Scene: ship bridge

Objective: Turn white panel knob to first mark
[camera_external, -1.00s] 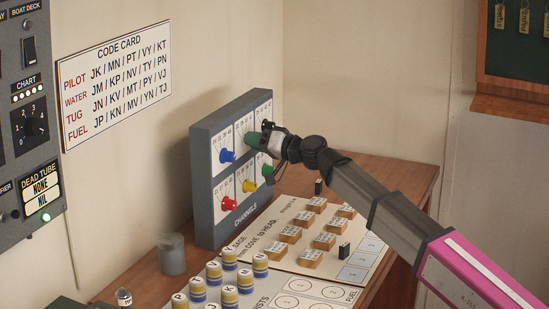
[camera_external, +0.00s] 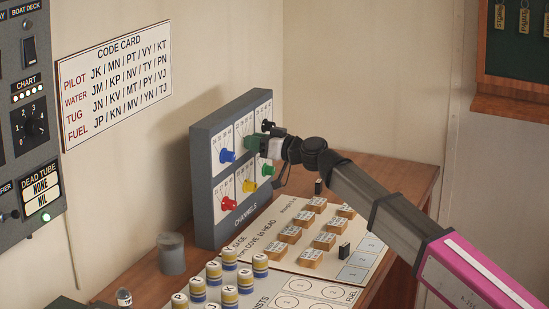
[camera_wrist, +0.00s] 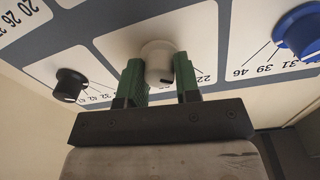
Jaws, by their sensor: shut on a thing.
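The white panel knob (camera_wrist: 158,62) sits between the two green fingertips of my gripper (camera_wrist: 160,82) in the wrist view, on the upper middle plate of the channels panel (camera_external: 203,190). My gripper is shut on it, one finger on each side. A dark notch shows on the knob's near side. A printed "22" is visible just right of the right finger; the other marks of this dial are hidden by my gripper. In the external view my gripper (camera_external: 254,144) reaches the panel face from the right and hides the white knob.
The blue knob (camera_external: 227,155) and black knob (camera_wrist: 70,85) flank the white one. Yellow (camera_external: 249,186), red (camera_external: 229,204) and green (camera_external: 267,170) knobs sit below. Labelled blocks (camera_external: 289,234) and striped cylinders (camera_external: 230,258) stand on the desk. A grey cup (camera_external: 172,254) is left of the panel.

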